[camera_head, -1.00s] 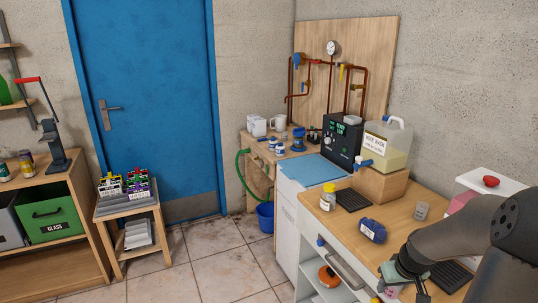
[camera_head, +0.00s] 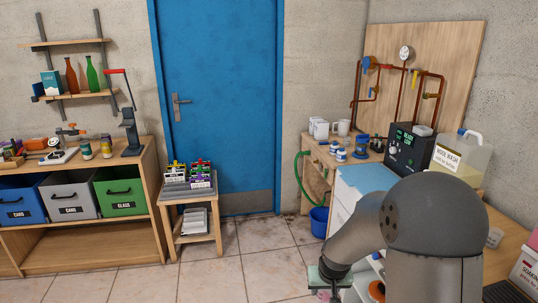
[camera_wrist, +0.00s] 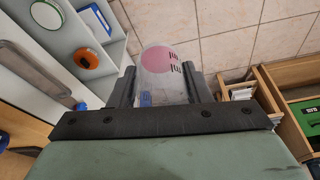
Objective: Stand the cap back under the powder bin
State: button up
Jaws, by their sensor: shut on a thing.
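My gripper (camera_wrist: 150,95) is shut on a clear cap (camera_wrist: 181,55) in the wrist view. The cap has dark marks on its side and a round pink area showing in it; I cannot tell if it is filled. In the head view my gripper (camera_head: 328,284) hangs low at the bottom centre, left of the worktop, and a bit of pink shows below it. A pink and white container with a label starting "SOA" (camera_head: 526,268), likely the powder bin, is cut off at the right edge. The space under it is largely hidden.
A small stand with boxes (camera_head: 190,182) and a shelf unit with a green crate (camera_head: 120,194) are at left. The tiled floor between is clear.

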jog(key=s+f, duration=0.4)
jog(key=f, duration=0.2)
jog(key=shift+s+a, duration=0.3)
jog(key=shift+a, duration=0.05)
jog(key=shift+d+r, duration=0.1)
jog(key=d+r, duration=0.2)
jog(key=d, duration=0.6)
jog(key=s+d+r+m, duration=0.1)
jog(key=d+r, duration=0.1)
jog(key=d, duration=0.6)
jog(key=shift+d, duration=0.25)
jog(key=shift+m+h, duration=0.3)
jog(key=shift+m, duration=0.2)
jog(key=s+d+r, duration=0.1)
jog(key=s+d, duration=0.1)
jog(key=d, duration=0.3)
jog(key=s+d+r, duration=0.2)
jog(key=s+d, duration=0.1)
jog(key=d, duration=0.2)
jog(key=s+d+r, duration=0.2)
jog(key=d, duration=0.2)
jog(key=shift+s+d+r, duration=0.25)
jog(key=shift+s+d, duration=0.05)
jog(key=shift+d, duration=0.1)
